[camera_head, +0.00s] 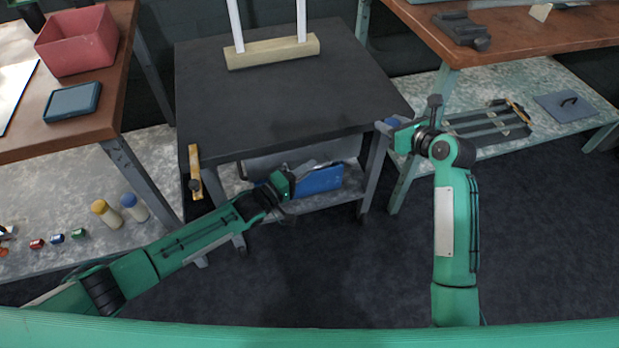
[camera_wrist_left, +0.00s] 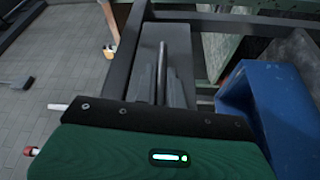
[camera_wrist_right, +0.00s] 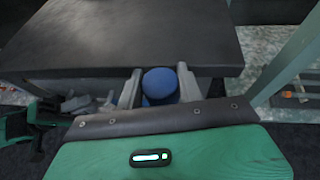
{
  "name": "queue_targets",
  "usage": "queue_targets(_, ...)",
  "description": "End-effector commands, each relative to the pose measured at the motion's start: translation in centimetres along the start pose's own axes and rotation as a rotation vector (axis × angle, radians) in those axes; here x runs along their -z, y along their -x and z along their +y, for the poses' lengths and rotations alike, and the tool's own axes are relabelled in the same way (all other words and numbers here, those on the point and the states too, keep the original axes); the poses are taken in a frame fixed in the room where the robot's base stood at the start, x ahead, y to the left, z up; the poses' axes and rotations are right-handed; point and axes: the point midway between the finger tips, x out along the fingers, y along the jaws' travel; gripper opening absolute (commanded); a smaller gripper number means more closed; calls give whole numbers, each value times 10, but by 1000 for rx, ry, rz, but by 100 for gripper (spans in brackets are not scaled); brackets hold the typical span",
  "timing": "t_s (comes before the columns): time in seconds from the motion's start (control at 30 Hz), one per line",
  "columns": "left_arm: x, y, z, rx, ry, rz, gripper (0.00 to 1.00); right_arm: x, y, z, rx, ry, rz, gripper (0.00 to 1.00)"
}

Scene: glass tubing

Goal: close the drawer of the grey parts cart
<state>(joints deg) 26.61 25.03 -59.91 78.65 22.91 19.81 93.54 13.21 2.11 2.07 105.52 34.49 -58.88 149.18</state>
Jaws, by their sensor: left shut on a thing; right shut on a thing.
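The grey parts cart (camera_head: 290,95) stands in the middle of the head view. Below its dark top is a light grey panel (camera_head: 262,162); I cannot tell how far its drawer is out. My left gripper (camera_head: 303,170) is low at the cart's front, beside a blue bin (camera_head: 322,181). In the left wrist view its fingers are closed on a thin dark bar (camera_wrist_left: 163,65), possibly the drawer handle. My right gripper (camera_head: 397,124) is at the cart's front right corner. It is shut on a round blue object (camera_wrist_right: 160,82), just beyond the top's edge in the right wrist view.
White tubes rise from a wooden block (camera_head: 272,52) on the cart top. A worktable (camera_head: 85,110) with a red bin (camera_head: 77,40) stands left, and another (camera_head: 500,38) stands right. A wooden piece (camera_head: 195,172) hangs at the cart's left corner. Floor in front is clear.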

Motion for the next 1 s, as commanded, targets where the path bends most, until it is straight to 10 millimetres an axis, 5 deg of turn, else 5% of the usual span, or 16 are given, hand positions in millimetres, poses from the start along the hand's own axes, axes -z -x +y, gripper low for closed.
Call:
queue_targets(0.33, 11, -3, -3, 3, 1, 4, 0, 5, -2, 0, 0, 0, 0, 12)
queue_targets(0.47, 11, -3, -3, 3, 0, 3, 32, 5, -2, 0, 0, 0, 0, 12)
queue_targets(0.8, 9, 0, -2, 2, 1, 1, 32, 4, -2, 0, 0, 0, 0, 12)
queue_targets(1.0, 10, 29, -2, 3, 1, 1, 32, 1, 0, 0, 0, 0, 0, 12)
